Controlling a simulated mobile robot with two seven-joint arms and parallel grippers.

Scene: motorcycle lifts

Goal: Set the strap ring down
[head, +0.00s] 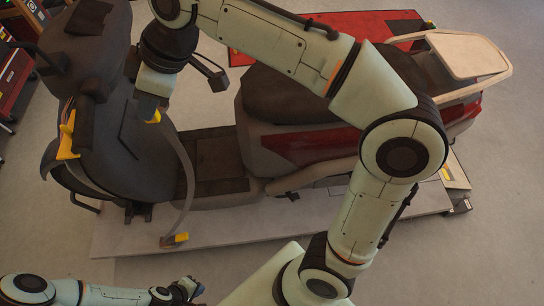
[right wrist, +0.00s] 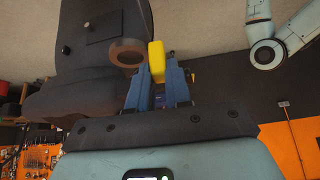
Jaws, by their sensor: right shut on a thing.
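My right gripper (head: 150,105) is over the front of the scooter in the head view, shut on a yellow piece, which I take for the strap ring (head: 154,117). The right wrist view shows the yellow ring (right wrist: 156,62) at the tips of the blue fingers (right wrist: 157,82). A grey strap (head: 189,180) seems to run from there down past the footboard to a yellow end piece (head: 175,239) on the lift platform. My left gripper (head: 192,287) is low in the head view, clear of the scooter; its fingers are too small to read.
The dark and red scooter (head: 300,148) stands on a grey lift platform (head: 225,233). Another yellow fitting (head: 67,135) is on its front, at the left. A red lift (head: 375,27) lies behind. Red tool cabinets (head: 12,80) stand at the far left. Bare floor lies at lower left.

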